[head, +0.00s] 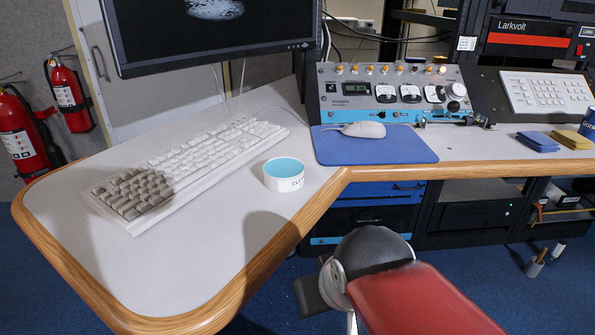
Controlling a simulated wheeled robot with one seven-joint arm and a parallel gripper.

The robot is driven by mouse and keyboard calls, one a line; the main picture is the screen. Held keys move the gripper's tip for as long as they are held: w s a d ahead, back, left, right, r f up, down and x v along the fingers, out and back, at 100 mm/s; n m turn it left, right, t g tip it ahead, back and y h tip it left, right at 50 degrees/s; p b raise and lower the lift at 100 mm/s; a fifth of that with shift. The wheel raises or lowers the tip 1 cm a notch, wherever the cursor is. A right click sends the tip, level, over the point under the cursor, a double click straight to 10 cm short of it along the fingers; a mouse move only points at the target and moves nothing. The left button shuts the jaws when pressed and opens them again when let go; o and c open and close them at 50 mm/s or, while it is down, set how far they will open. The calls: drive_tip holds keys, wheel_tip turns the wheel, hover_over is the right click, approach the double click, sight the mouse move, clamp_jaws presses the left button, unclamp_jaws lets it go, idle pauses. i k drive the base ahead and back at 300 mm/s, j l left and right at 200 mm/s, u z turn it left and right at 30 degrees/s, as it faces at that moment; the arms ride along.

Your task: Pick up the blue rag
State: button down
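The blue rag (537,142) lies folded and flat on the right part of the desk, near its wooden front edge. A yellow rag (571,140) lies just to the right of it. Nothing covers the blue rag. I cannot make out my gripper in the head view, so its opening and whether it holds anything do not show. A red and dark grey rounded form at the bottom of the picture stands well to the left of the rag and below the desk edge.
A blue can (589,124) stands at the right border beside the rags. A blue mouse pad (340,150) with a mouse (364,130), a white round tub (284,177) and a keyboard (190,170) lie leftward. The control console (400,92) stands behind.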

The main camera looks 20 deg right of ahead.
sight(540, 143)
drive_tip(key=z, duration=1.45)
